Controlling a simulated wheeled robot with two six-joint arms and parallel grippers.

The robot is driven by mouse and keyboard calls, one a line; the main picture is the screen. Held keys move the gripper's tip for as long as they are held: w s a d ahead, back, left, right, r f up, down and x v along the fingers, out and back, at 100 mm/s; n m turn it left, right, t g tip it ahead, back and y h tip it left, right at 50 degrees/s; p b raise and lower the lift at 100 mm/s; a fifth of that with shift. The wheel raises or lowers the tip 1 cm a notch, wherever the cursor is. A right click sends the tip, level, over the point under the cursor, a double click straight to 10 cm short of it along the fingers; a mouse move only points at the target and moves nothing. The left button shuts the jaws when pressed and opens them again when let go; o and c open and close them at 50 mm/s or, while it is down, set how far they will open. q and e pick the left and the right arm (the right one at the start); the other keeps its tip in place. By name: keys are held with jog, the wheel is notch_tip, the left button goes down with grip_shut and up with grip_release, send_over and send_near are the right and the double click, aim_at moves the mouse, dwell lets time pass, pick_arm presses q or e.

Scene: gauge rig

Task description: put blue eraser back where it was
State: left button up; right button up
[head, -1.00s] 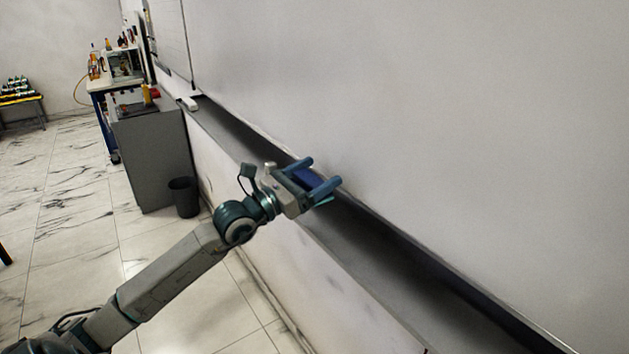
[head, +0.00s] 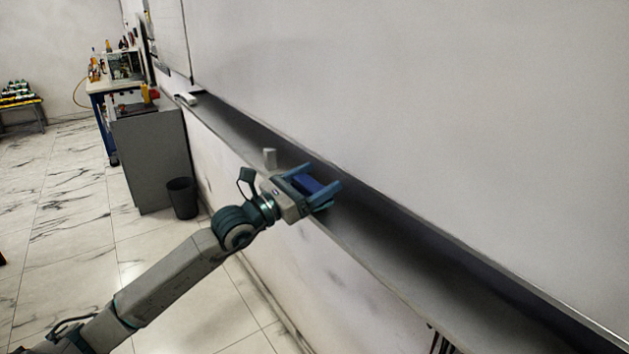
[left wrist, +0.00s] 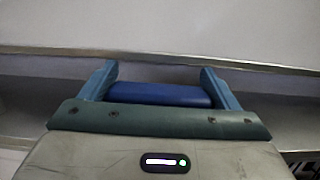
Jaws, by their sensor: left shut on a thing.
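The blue eraser (head: 308,184) is between the two fingers of my left gripper (head: 325,182), which is shut on it. In the left wrist view the blue eraser (left wrist: 160,95) spans the gap between the fingertips of my left gripper (left wrist: 158,82). The gripper and eraser are over the long dark tray (head: 385,240) that runs along the bottom of the whiteboard (head: 420,110). I cannot tell whether the eraser touches the tray. My right gripper is not in view.
A white object (head: 187,99) lies at the far end of the tray. A grey cabinet (head: 150,160) and a dark bin (head: 182,197) stand on the floor at the left. The tray to the right of my gripper looks clear.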

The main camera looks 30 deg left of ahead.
pick_arm(q)
jog(key=shift+f+b, duration=0.4)
jog(key=shift+f, duration=0.25)
jog(key=o, duration=0.9)
